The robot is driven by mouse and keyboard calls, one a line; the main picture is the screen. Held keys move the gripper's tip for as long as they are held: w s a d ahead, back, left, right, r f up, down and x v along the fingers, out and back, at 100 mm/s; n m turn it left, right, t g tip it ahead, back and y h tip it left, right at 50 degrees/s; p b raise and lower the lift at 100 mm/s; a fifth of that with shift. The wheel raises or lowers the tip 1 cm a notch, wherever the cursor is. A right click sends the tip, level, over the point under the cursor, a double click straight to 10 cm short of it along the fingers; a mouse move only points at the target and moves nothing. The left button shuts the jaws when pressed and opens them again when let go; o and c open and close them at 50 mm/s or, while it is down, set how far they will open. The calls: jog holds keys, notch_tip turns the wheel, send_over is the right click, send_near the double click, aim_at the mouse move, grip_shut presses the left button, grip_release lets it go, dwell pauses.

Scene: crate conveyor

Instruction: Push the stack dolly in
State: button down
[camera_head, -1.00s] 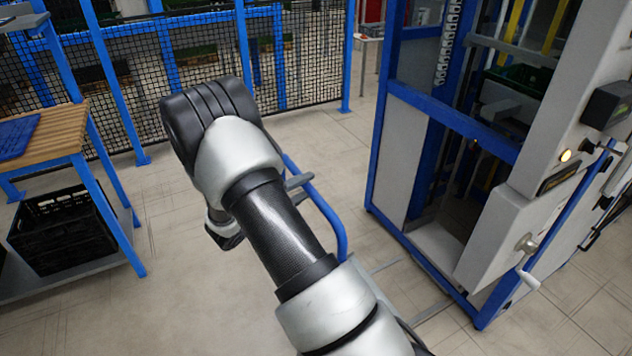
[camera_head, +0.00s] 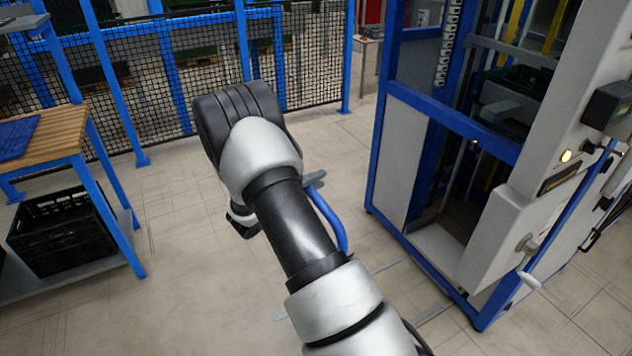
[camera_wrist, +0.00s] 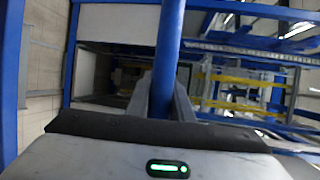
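The stack dolly's blue handle (camera_head: 331,216) shows in the head view to the right of my forearm. My arm hides its upper part, and the dolly's body is mostly hidden. In the wrist view the blue handle bar (camera_wrist: 171,40) runs down from the top edge between my two grey fingers. My gripper (camera_wrist: 165,92) has one finger close along each side of the bar and looks shut on it. In the head view a grey fingertip of my gripper (camera_head: 315,179) sticks out beside the handle.
A blue-framed lift machine (camera_head: 400,150) with a grey control cabinet stands at the right. A wooden-topped table (camera_head: 70,130) with a black crate (camera_head: 62,240) beneath it stands at the left. Mesh fencing (camera_head: 312,60) closes the back. The floor between is clear.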

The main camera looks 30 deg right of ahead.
jog(key=w+d+b, duration=0.1)
jog(key=d+b, duration=0.2)
jog(key=d, duration=3)
jog(key=shift+d, duration=0.2)
jog(key=shift+r, duration=0.15)
jog(key=c, duration=1.9)
grip_release()
jog(key=o, duration=0.3)
jog(key=shift+d, duration=0.15)
jog(key=shift+o, duration=0.2)
